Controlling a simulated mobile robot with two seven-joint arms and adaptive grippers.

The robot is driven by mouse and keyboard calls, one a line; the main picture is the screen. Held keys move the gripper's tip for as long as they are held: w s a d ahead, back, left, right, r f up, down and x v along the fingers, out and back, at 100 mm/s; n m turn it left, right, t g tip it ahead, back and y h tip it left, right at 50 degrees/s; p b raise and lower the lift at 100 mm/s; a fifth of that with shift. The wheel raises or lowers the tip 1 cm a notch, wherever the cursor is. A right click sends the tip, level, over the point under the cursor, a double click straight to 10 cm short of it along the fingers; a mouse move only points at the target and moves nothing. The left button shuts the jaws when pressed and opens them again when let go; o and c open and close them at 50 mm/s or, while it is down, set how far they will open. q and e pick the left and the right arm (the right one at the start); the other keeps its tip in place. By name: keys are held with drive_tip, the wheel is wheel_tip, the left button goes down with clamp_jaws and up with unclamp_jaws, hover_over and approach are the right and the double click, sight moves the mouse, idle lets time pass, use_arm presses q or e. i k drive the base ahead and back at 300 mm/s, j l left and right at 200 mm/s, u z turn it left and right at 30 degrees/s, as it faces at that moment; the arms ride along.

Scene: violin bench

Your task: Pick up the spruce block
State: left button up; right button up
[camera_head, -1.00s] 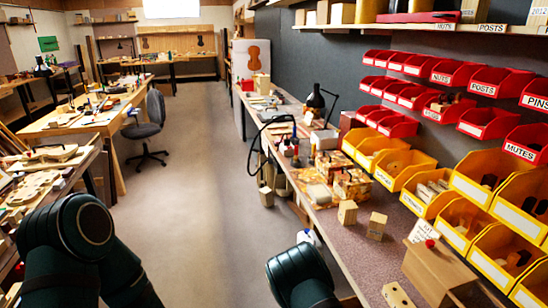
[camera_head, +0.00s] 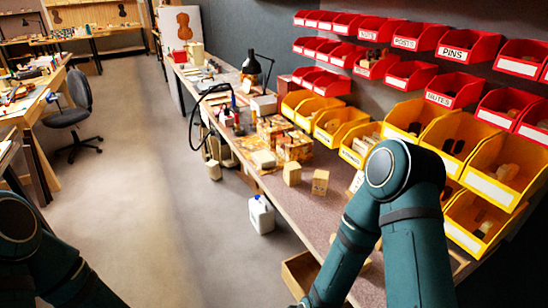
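Two small pale wooden blocks stand upright on the bench's front part: a left block (camera_head: 292,173) and a right block (camera_head: 320,182) with faint marks on its face. I cannot tell for sure which one is spruce. My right arm rises across the lower right with its elbow in front of the yellow bins and part of the bench. My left arm shows only at the lower left corner. Neither gripper is in view. The bench area behind my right arm is partly hidden.
The bench (camera_head: 262,186) runs along the right, with yellow bins (camera_head: 338,122) and red bins (camera_head: 410,74) above it. A black lamp (camera_head: 252,64) stands farther back. A white jug (camera_head: 261,214) and an open wooden drawer (camera_head: 300,270) are below the bench edge.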

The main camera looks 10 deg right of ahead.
sight(292, 170)
drive_tip(key=i+z, duration=0.1)
drive_tip(key=z, duration=1.15)
drive_tip(key=i+j+z, duration=0.1)
drive_tip(key=z, duration=0.25)
drive_tip(key=j+z, duration=0.9)
drive_tip(key=j, duration=0.2)
drive_tip(key=j+z, duration=0.3)
drive_tip(key=j, duration=0.15)
drive_tip(key=j+z, duration=0.1)
drive_tip(key=j, duration=0.4)
drive_tip(key=k+j, duration=0.15)
drive_tip(key=j, duration=0.3)
drive_tip(key=z, duration=0.05)
